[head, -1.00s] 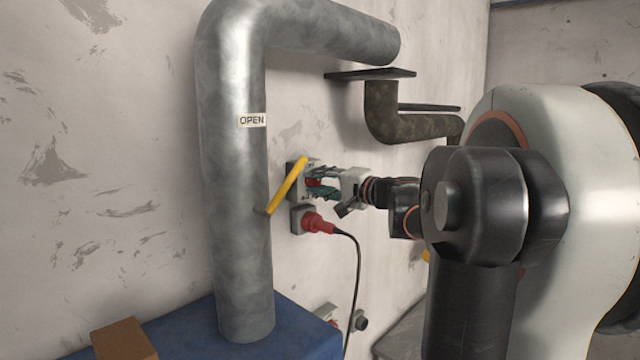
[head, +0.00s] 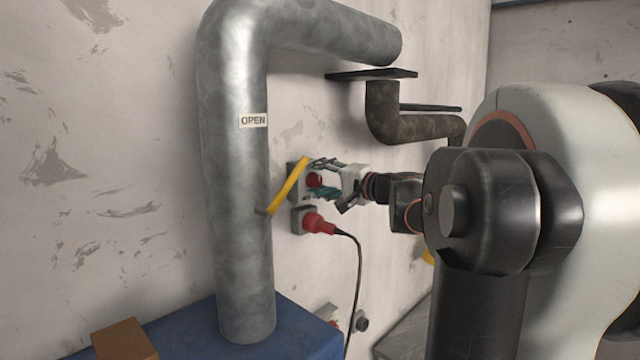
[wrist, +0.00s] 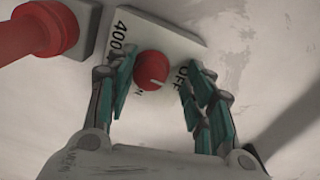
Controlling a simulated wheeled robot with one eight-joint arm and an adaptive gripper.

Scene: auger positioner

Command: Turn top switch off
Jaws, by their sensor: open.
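The top switch is a red round knob (wrist: 152,70) on a grey box (wrist: 175,38) on the wall. Labels "400" and "OFF" show around the knob, with a partly hidden label at its lower side. A white mark shows on the knob's lower right. In the head view, the knob (head: 313,180) shows behind the yellow lever. My gripper (wrist: 156,84) is open, with its green-padded fingers on either side of the knob and visible gaps to it. In the head view, my gripper (head: 319,178) reaches the box from the right.
A red plug (head: 318,223) with a black cable (head: 359,275) sits in a socket just below the switch. A yellow lever (head: 289,186) and a large grey pipe (head: 238,200) stand left of it. A dark pipe (head: 410,127) runs above my arm.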

